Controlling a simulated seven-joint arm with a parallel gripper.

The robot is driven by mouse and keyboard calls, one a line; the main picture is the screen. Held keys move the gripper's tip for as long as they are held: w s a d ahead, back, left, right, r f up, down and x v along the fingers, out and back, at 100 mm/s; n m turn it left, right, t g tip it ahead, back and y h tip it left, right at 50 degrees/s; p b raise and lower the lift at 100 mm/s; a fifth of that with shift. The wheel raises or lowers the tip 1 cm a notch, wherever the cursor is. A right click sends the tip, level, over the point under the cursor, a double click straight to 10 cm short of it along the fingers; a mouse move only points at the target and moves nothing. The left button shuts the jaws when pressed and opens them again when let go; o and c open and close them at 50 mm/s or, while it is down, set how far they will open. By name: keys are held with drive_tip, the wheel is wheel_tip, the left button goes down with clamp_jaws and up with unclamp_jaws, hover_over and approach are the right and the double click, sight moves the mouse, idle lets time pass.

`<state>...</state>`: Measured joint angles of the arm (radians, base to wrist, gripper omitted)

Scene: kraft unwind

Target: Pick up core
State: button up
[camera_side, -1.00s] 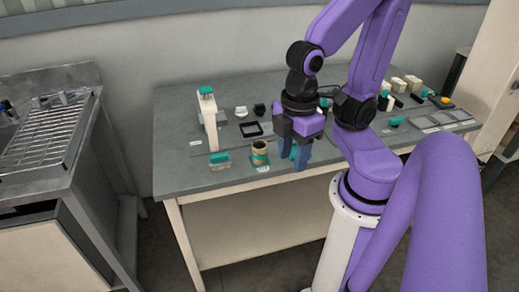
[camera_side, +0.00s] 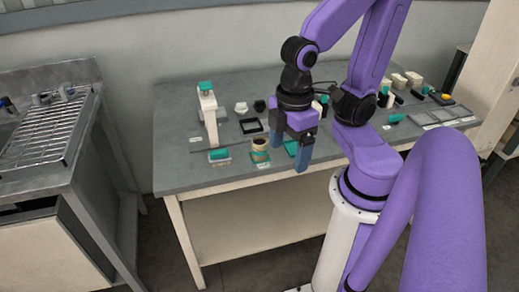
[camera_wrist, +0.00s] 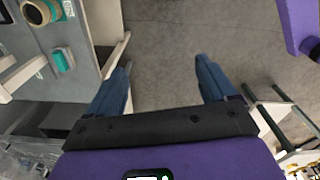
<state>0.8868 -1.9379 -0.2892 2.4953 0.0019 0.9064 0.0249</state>
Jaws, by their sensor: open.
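The core looks like a short tan cardboard ring (camera_side: 260,144) with a hollow middle. It sits upright at a teal holder (camera_side: 260,157) near the table's front edge. My gripper (camera_side: 302,168) hangs to the right of the core in the side view, at the front edge of the table. Its blue fingers point down. In the wrist view my gripper (camera_wrist: 165,68) is open and empty, with only floor showing between the fingers.
A teal-topped block (camera_side: 219,155) lies left of the core. A white stand with a teal cap (camera_side: 207,110) rises behind it. A black square frame (camera_side: 251,126) lies further back. Trays (camera_side: 437,116) and small blocks fill the table's right end.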

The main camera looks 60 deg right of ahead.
drive_tip(key=w+d+f+m, duration=0.1)
drive_tip(key=w+d+m, duration=0.1)
drive_tip(key=w+m, duration=0.45)
drive_tip(key=m, duration=1.8)
hover_over(260, 143)
wheel_tip(260, 143, down, 5)
drive_tip(key=f, duration=1.1)
drive_tip(key=shift+w+f, duration=0.25)
drive_tip(key=shift+f, duration=0.15)
drive_tip(key=shift+s+f, duration=0.15)
drive_tip(key=shift+f, duration=2.4)
drive_tip(key=c, duration=1.1)
